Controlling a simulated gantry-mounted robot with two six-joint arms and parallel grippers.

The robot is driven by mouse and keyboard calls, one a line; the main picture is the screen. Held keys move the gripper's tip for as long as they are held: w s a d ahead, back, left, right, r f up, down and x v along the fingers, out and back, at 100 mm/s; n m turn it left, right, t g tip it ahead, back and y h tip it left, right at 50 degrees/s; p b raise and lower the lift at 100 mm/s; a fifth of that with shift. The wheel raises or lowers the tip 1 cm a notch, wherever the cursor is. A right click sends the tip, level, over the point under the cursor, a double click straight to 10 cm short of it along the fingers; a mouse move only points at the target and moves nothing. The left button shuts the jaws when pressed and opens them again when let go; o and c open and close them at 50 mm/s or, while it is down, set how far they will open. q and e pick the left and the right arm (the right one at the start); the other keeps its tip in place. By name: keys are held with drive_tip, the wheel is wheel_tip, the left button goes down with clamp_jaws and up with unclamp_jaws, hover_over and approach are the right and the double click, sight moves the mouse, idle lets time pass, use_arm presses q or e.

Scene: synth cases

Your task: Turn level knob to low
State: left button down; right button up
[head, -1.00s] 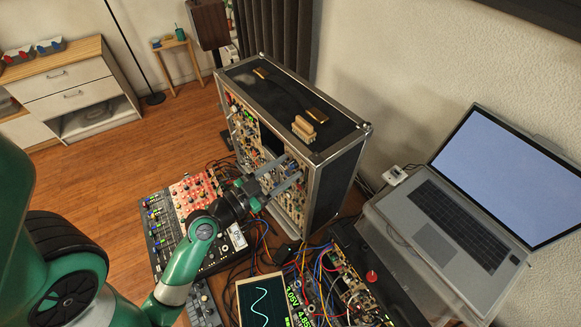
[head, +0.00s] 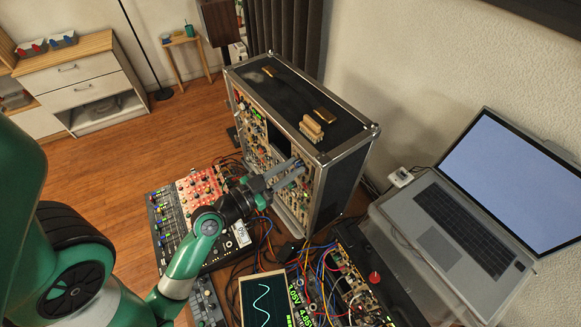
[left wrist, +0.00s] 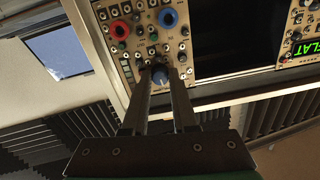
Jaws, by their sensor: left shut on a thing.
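My left gripper (head: 300,166) reaches the upright panel of knobs and jacks on the front of the black case (head: 345,135). In the left wrist view its two fingers (left wrist: 159,72) are shut on a small blue-grey knob (left wrist: 160,78) near the lower edge of a light panel. The fingertips hide the knob's sides, and I cannot read its label or setting. In the head view the fingers and arm cover this knob. My right gripper is in neither view.
A large red knob (left wrist: 119,29) and a large blue knob (left wrist: 168,18) sit close above the gripped one. A mixer (head: 190,215), loose cables and an oscilloscope screen (head: 262,300) lie below the arm. A laptop (head: 465,225) stands right.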

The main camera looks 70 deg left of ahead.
use_arm(q)
drive_tip(key=n+p, duration=0.2)
drive_tip(key=n, duration=0.4)
drive_tip(key=shift+r+n, duration=0.15)
drive_tip(key=shift+n, duration=0.25)
drive_tip(key=n+p, duration=0.2)
drive_tip(key=n, duration=0.4)
drive_tip(key=n+p, duration=0.2)
drive_tip(key=n, duration=0.4)
drive_tip(key=shift+h, duration=0.3)
drive_tip(key=n+p, duration=0.1)
drive_tip(key=n, duration=0.2)
drive_tip(key=shift+n, duration=0.3)
drive_tip(key=shift+n+p, duration=0.65)
drive_tip(key=shift+n, duration=0.75)
drive_tip(key=c, duration=0.7)
unclamp_jaws()
